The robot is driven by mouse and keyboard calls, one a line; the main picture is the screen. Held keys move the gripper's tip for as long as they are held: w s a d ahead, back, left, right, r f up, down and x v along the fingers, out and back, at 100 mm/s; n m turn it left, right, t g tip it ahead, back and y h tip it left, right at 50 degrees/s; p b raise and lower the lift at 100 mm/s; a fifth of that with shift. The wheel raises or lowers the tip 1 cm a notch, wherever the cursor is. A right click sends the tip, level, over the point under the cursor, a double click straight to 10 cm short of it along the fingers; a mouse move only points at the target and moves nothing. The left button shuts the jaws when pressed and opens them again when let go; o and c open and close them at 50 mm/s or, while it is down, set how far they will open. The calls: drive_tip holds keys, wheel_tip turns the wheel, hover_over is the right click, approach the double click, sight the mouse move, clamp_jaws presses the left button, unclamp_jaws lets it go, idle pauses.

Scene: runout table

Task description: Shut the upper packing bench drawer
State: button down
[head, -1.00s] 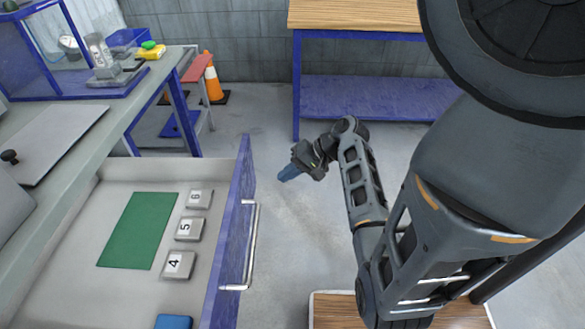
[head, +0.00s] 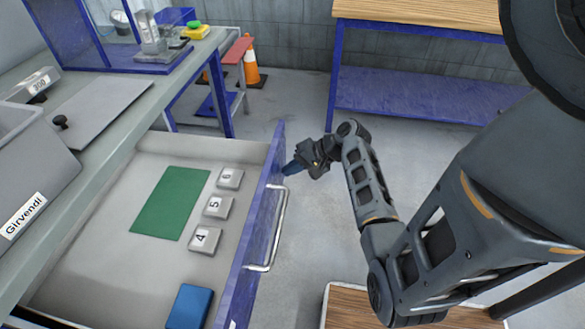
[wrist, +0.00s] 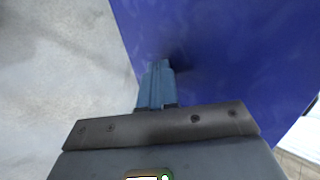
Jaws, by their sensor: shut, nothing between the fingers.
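The upper packing bench drawer (head: 264,229) stands open, pulled out to the right from under the bench. Its blue front carries a silver bar handle (head: 276,233). My gripper (head: 289,169) is shut and empty, at the outer face of the drawer front near its far end, beyond the handle. In the wrist view the blue fingertips (wrist: 157,70) point at the blue drawer front (wrist: 225,60), with a dark shadow at the tips. They are touching it or very close; I cannot tell which.
Inside the drawer are a green mat (head: 170,203), numbered blocks (head: 217,207) and a blue box (head: 189,307). A grey bin (head: 30,180) sits on the bench top (head: 115,135). A wood-topped table (head: 430,14) and an orange cone (head: 251,68) stand behind.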

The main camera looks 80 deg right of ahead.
drive_tip(key=shift+w, duration=0.1)
drive_tip(key=w+b, duration=0.1)
drive_tip(key=w, duration=1.1)
drive_tip(key=w+a+b, duration=0.1)
drive_tip(key=w+b, duration=0.1)
drive_tip(key=w, duration=1)
drive_tip(key=w+b, duration=0.2)
drive_tip(key=w, duration=1)
drive_tip(key=shift+w+a, duration=0.15)
drive_tip(key=shift+w, duration=0.05)
drive_tip(key=shift+w+b, duration=0.25)
drive_tip(key=shift+b, duration=0.05)
drive_tip(key=shift+w+r, duration=0.15)
drive_tip(key=shift+w, duration=0.05)
drive_tip(key=shift+w+a+r, duration=0.1)
